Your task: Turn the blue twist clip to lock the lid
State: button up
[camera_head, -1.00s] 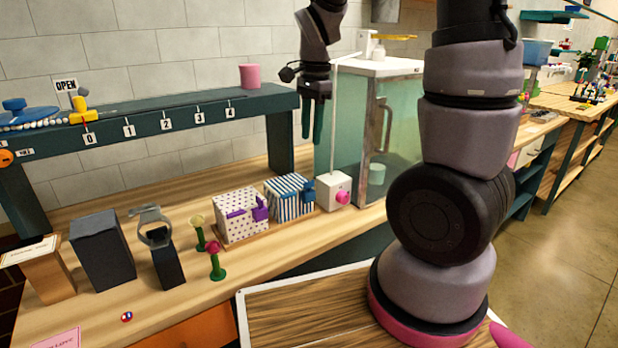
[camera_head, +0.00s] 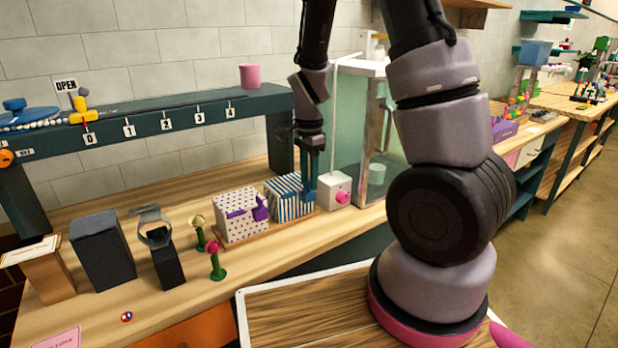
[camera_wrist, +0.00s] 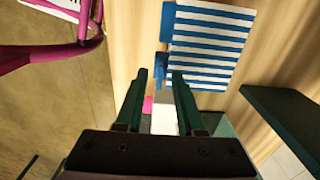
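The blue-and-white striped box (camera_head: 285,198) sits on the bench beside the dotted box; it also shows in the wrist view (camera_wrist: 210,46). Its blue twist clip (camera_wrist: 161,63) sticks out from the box's side edge. My gripper (camera_head: 311,178) points down at that right end of the box. In the wrist view my gripper (camera_wrist: 160,74) is open, with one dark green finger on each side of the clip and a visible gap to each. I cannot tell whether the fingertips are level with the clip. In the head view the fingers partly hide the clip.
A white dotted box (camera_head: 240,217) with a purple clip (camera_head: 260,208) stands left. A white block with a pink knob (camera_head: 342,197) stands close right of my gripper. A glass cabinet (camera_head: 352,130) is behind it. A teal shelf (camera_head: 180,118) spans the back.

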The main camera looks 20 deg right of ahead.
jog(key=shift+f, duration=0.1)
grip_shut()
jog(key=shift+n, duration=0.3)
jog(key=n, duration=0.3)
jog(key=shift+n, duration=0.3)
jog(key=n, duration=0.4)
jog(key=shift+n, duration=0.3)
jog(key=n, duration=0.4)
jog(key=shift+n, duration=0.3)
jog(key=n, duration=0.4)
jog(key=shift+n, duration=0.3)
